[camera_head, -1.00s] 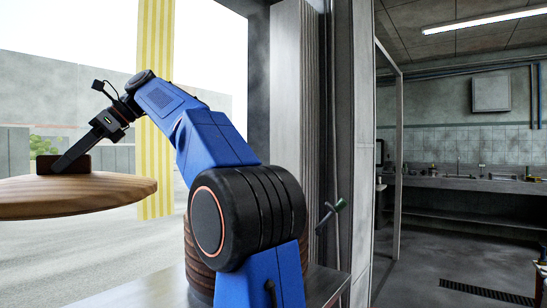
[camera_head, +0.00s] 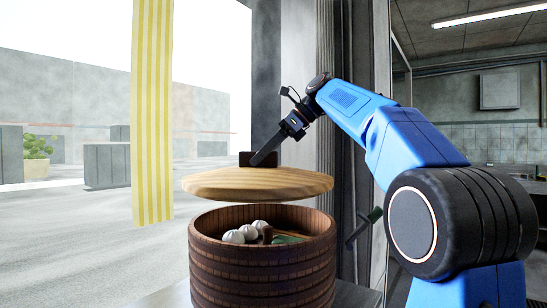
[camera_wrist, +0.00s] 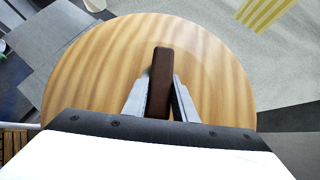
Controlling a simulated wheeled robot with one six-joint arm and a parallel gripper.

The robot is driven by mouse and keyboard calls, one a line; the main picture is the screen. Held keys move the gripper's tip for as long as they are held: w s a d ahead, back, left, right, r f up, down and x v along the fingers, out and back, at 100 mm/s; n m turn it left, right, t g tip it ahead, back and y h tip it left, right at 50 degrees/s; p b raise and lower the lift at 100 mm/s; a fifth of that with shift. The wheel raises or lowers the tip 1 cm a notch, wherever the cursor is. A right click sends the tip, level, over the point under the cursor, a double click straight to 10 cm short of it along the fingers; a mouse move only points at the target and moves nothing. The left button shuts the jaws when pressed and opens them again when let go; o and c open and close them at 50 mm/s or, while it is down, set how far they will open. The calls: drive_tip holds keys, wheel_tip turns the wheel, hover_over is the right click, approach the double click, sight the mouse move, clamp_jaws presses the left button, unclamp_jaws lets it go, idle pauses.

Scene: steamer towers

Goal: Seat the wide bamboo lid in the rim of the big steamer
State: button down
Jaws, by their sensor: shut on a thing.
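The wide bamboo lid (camera_head: 258,186) hangs level in the air above the big steamer (camera_head: 262,262), with a clear gap between them. The steamer is a dark brown stack with an open top, holding several white buns (camera_head: 245,231) and something green. My gripper (camera_head: 257,159) is shut on the lid's dark brown handle (camera_head: 246,158). In the wrist view my gripper (camera_wrist: 160,98) has one finger on each side of the handle (camera_wrist: 161,82), and the round lid (camera_wrist: 95,65) fills most of the picture, hiding the steamer opening beneath.
The steamer stands on a grey counter (camera_head: 352,294). A yellow striped curtain (camera_head: 152,110) hangs to the left of the lid. A potted plant (camera_head: 36,158) stands far off.

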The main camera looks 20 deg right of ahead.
drive_tip(key=shift+d, duration=0.7)
drive_tip(key=shift+f, duration=0.1)
drive_tip(key=shift+a+f, duration=0.1)
drive_tip(key=shift+f, duration=2.25)
drive_tip(key=shift+f, duration=0.45)
drive_tip(key=shift+f, duration=0.4)
drive_tip(key=shift+f, duration=0.35)
drive_tip(key=shift+f, duration=0.35)
drive_tip(key=shift+f, duration=1.05)
idle(0.7)
